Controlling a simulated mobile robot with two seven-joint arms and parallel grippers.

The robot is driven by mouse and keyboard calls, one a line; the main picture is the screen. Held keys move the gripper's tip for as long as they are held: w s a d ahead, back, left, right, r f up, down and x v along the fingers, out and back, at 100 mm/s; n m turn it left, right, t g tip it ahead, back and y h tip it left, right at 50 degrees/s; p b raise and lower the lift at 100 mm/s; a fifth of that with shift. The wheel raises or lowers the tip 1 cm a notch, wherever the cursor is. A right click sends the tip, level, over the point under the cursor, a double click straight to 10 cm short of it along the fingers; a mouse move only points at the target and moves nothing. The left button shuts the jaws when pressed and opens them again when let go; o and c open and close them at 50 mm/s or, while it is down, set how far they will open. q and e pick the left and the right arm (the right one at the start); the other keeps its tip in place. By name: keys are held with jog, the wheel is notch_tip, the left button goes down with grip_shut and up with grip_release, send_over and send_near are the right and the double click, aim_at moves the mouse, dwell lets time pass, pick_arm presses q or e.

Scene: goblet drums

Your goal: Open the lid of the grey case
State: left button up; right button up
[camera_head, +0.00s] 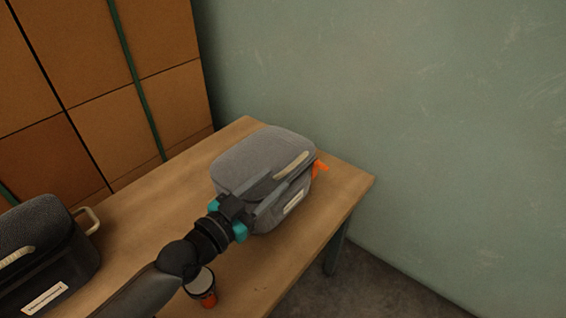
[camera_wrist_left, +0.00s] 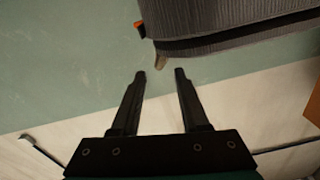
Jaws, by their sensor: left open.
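The grey case (camera_head: 264,160) stands on the wooden table with its lid closed. Its light handle (camera_head: 291,165) is on the front side, and a pale label shows below it. My left gripper (camera_head: 272,192) is in front of the case, close to its front side. In the left wrist view, my left gripper (camera_wrist_left: 160,75) is open with nothing between its fingers. The ribbed grey case (camera_wrist_left: 235,25) lies just beyond the fingertips there, with a small tan part at its edge. I cannot tell whether the fingers touch the case. My right gripper is not in view.
The wooden table (camera_head: 150,205) has free room left of the grey case. A black case (camera_head: 40,250) with light handles stands at the left. A small drum-like orange object (camera_head: 208,299) is under my left arm. An orange object (camera_head: 320,168) sits behind the case. A green wall (camera_head: 400,90) is behind.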

aim_at(284, 175)
pick_arm(q)
jog(key=b+x, duration=0.1)
jog(key=x, duration=0.4)
jog(key=shift+w+d+b, duration=0.25)
jog(key=shift+d+b, duration=0.05)
jog(key=shift+d, duration=0.05)
jog(key=shift+w+d, duration=0.3)
jog(key=shift+w, duration=0.2)
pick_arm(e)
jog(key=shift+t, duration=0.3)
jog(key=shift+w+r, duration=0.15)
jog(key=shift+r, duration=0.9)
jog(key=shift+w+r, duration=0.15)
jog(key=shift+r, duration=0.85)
pick_arm(q)
jog(key=shift+c, duration=0.4)
jog(key=c, duration=0.6)
grip_shut()
jog(key=shift+s+f, duration=0.1)
